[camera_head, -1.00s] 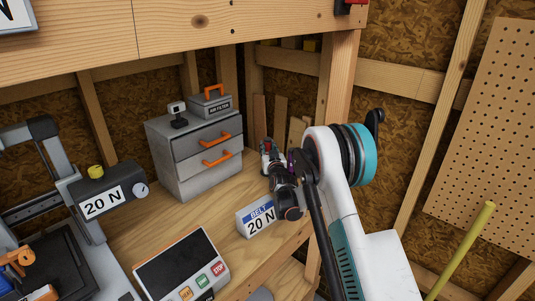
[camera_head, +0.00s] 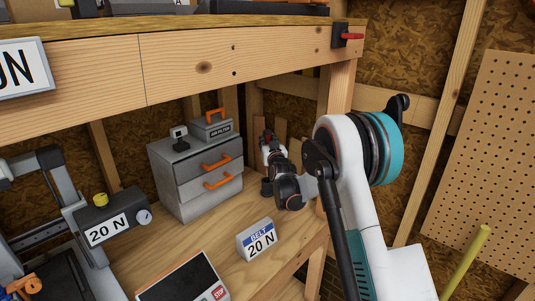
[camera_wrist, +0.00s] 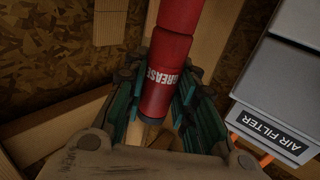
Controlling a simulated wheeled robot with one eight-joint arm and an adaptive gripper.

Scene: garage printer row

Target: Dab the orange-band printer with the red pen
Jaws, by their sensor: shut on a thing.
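My gripper (camera_head: 268,145) is shut around a red cylinder lettered GREASE, which I take for the red pen (camera_wrist: 172,85). In the wrist view the pen sits between the green-sided fingers and extends past the top edge. In the head view only a bit of red shows at the gripper, held above the bench in front of the back wall, right of the grey drawers. A printer (camera_head: 57,190) stands at the far left, cut by the frame edge. It has orange parts low down, but I cannot make out an orange band.
Grey drawers (camera_head: 187,190) with orange handles carry an AIR FILTER box (camera_head: 212,130). A BELT 20 N sign (camera_head: 257,241) and a control panel (camera_head: 185,280) are on the bench. A wooden shelf (camera_head: 200,65) overhangs. A post (camera_head: 338,95) stands close by my arm.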

